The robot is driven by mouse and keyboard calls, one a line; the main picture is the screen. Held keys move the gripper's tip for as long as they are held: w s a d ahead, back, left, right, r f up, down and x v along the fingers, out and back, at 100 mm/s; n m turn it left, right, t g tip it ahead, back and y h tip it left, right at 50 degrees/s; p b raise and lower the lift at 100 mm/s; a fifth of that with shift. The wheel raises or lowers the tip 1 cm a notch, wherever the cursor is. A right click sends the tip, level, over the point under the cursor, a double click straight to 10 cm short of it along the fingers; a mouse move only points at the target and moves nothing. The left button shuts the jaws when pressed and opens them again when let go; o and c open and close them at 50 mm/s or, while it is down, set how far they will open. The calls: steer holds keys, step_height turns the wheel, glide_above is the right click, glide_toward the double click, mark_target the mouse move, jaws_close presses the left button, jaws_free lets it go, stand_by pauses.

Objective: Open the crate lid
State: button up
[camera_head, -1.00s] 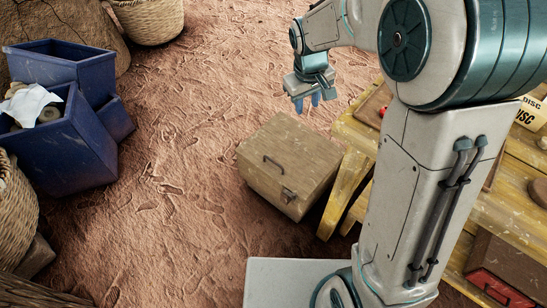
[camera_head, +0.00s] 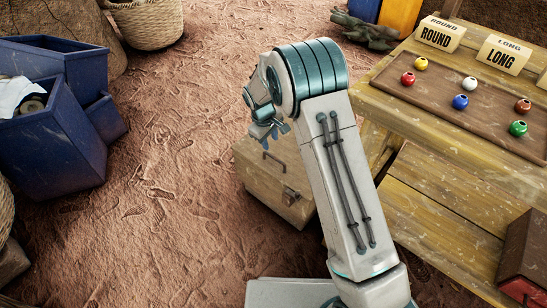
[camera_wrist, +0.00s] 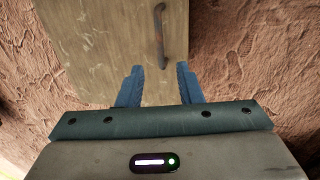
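The crate (camera_head: 256,186) is a closed, worn wooden box on the dirt floor, left of the table. My arm hides its upper right part. A dark handle (camera_head: 274,164) lies on the lid, and a metal latch (camera_head: 289,196) is on the side. My gripper (camera_head: 268,134) is over the far part of the crate. In the wrist view my gripper (camera_wrist: 159,69) is open with two blue fingers apart and nothing between them. The lid (camera_wrist: 100,40) fills the upper middle there. The handle (camera_wrist: 159,34) shows just beyond the fingertips, roughly lined up with the gap.
A wooden table (camera_head: 440,125) with a tray of coloured balls (camera_head: 462,101) and label signs (camera_head: 440,34) stands close on the right. Blue bins (camera_head: 50,150) stand at the left, and a basket (camera_head: 148,22) at the back. The floor between bins and crate is clear.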

mark_target(274, 157)
steer(key=f+b, duration=0.1)
steer(key=f, duration=0.2)
steer(key=w+f+b, duration=0.1)
steer(key=f, duration=0.2)
steer(key=d+f+b, duration=0.1)
steer(key=f, duration=0.2)
steer(key=shift+w+f, duration=0.15)
steer(key=shift+w, duration=0.1)
jaws_close()
